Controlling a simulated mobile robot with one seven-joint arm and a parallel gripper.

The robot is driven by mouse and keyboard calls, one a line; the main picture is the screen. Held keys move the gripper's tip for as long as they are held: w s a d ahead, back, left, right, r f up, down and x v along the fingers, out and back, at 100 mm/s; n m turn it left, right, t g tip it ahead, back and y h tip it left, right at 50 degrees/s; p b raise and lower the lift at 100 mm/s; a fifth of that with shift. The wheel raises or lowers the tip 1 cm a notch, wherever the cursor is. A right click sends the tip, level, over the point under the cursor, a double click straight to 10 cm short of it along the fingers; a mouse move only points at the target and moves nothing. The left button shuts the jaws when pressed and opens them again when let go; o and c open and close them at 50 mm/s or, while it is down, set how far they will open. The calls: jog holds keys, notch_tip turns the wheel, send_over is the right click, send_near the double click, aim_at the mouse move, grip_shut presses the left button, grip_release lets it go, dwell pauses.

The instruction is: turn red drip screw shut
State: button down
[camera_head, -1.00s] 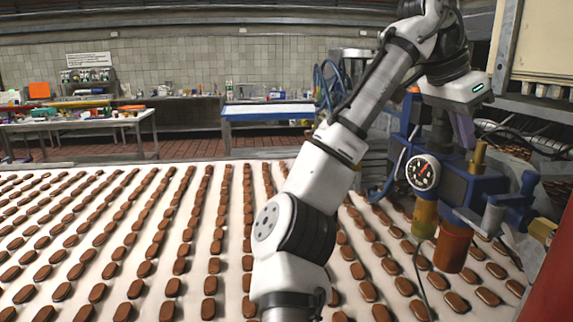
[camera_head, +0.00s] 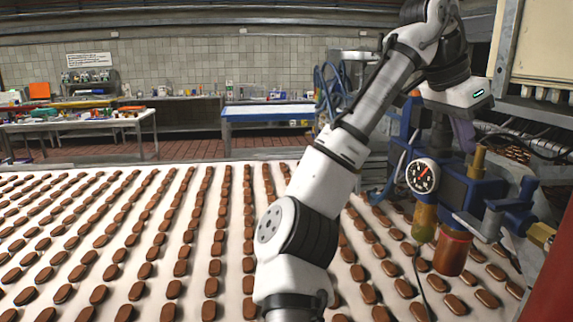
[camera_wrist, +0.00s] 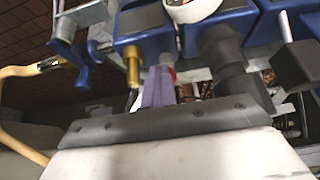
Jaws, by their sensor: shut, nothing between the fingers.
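My gripper (camera_wrist: 158,88) shows in the wrist view as purple fingers shut together with nothing between them. A small patch of red, possibly the red drip screw (camera_wrist: 173,74), shows just beside the fingertips, mostly hidden behind them. I cannot tell whether they touch. In the head view my gripper (camera_head: 463,132) is a purple shape at the blue filling machine (camera_head: 455,190), and I cannot make out the screw there. The machine carries a white dial gauge (camera_head: 422,176) and a brass post (camera_head: 478,162).
A red-brown cylinder (camera_head: 452,252) and a yellowish one (camera_head: 424,222) hang below the machine. A white conveyor (camera_head: 228,250) with rows of brown biscuits fills the foreground. A yellow hose (camera_wrist: 20,72) and a blue handle (camera_wrist: 84,70) lie left of my fingers.

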jog(key=shift+w+r+p, duration=0.1)
jog(key=shift+w+p, duration=0.05)
jog(key=shift+p, duration=0.4)
jog(key=shift+w, duration=0.2)
jog(key=shift+w+a, duration=0.1)
jog(key=shift+w, duration=0.45)
jog(key=shift+a, duration=0.25)
notch_tip(320, 180, up, 6)
jog(key=shift+a+f, duration=0.1)
dwell(0.6)
